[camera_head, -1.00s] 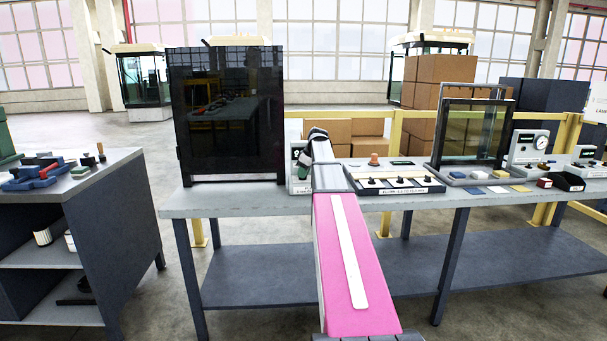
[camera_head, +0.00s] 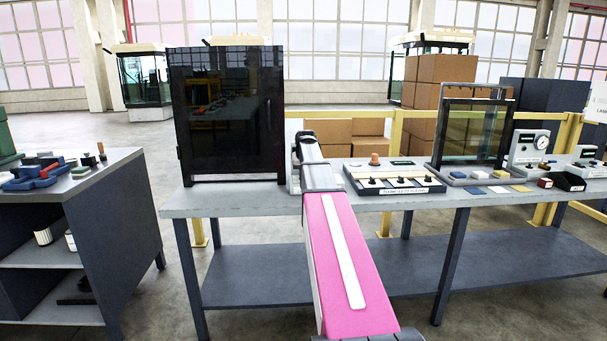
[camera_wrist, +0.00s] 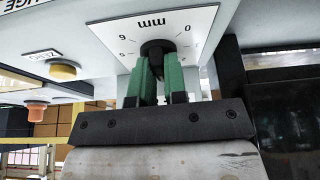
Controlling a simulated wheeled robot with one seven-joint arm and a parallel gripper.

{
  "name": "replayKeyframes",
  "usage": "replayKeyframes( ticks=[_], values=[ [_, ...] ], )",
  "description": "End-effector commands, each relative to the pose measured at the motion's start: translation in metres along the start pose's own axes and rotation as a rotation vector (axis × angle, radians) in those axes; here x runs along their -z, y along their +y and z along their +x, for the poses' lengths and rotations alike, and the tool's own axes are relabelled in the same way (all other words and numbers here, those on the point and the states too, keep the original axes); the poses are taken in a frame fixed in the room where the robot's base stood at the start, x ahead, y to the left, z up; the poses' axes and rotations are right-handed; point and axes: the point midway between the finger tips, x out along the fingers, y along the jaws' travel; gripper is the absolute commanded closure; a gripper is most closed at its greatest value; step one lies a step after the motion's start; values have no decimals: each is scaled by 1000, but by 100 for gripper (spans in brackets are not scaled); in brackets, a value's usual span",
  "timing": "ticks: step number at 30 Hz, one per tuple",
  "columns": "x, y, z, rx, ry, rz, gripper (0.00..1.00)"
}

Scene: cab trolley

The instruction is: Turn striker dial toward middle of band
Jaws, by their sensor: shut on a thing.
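The dial is a black round knob (camera_wrist: 157,46) on a white scale plate (camera_wrist: 203,18) marked "mm" with numbers and ticks, seen upside down in the wrist view. My gripper (camera_wrist: 158,66) has its two green fingers on either side of the knob, and it is shut on it. The fingers hide the lower part of the knob and plate. In the head view, my arm covers most of the pale gauge housing (camera_head: 295,180), so the dial and the fingertips do not show there.
A yellow button (camera_wrist: 64,71) labelled "ZERO" sits on the same housing beside the dial. A dark glass panel (camera_head: 225,120) stands left of the gauge on the bench (camera_head: 240,203). A tray with black knobs (camera_head: 397,190) lies close on the right, with a framed glass pane (camera_head: 470,135) beyond.

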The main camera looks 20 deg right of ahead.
Motion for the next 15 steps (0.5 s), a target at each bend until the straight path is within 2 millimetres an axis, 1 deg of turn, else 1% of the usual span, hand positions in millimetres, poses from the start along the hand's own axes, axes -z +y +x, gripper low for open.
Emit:
replayKeyframes(
  ticks=[15],
  values=[
    [1,-2,0,-190,-1,453,100]
  ],
)
